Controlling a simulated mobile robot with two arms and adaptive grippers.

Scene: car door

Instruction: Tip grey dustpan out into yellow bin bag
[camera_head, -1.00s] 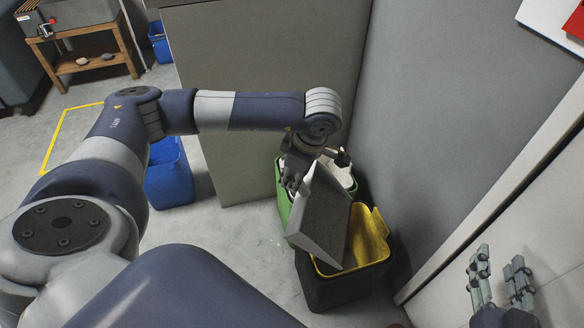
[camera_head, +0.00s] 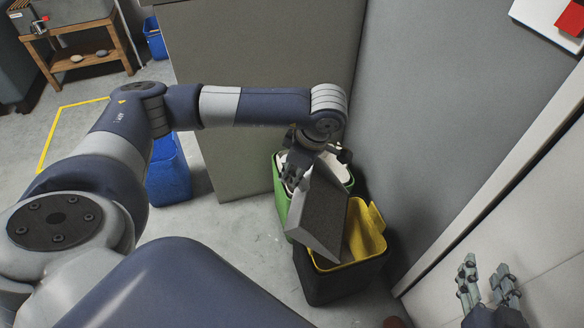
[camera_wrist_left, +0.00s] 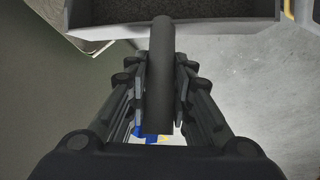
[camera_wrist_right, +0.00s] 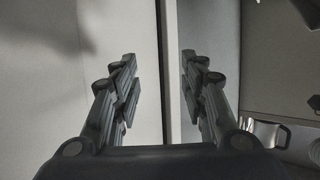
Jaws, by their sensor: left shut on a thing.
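The grey dustpan (camera_head: 318,212) is tilted steeply above the yellow bin bag (camera_head: 362,240), which lines a black bin (camera_head: 340,283). The pan's dark inner face shows and I make out no loose debris on it. My left gripper (camera_head: 300,170) is shut on the dustpan's handle; in the left wrist view the dark handle (camera_wrist_left: 160,75) lies between its fingers (camera_wrist_left: 160,95), with the pan (camera_wrist_left: 185,28) beyond. My right gripper (camera_head: 487,280) is open and empty at the lower right; its fingers (camera_wrist_right: 160,95) stand apart in the right wrist view.
A green bin (camera_head: 283,200) with a white liner stands directly behind the black bin. A grey partition (camera_head: 265,90) and a grey wall (camera_head: 430,110) close in behind and to the right. A blue bin (camera_head: 168,175) stands on the floor to the left.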

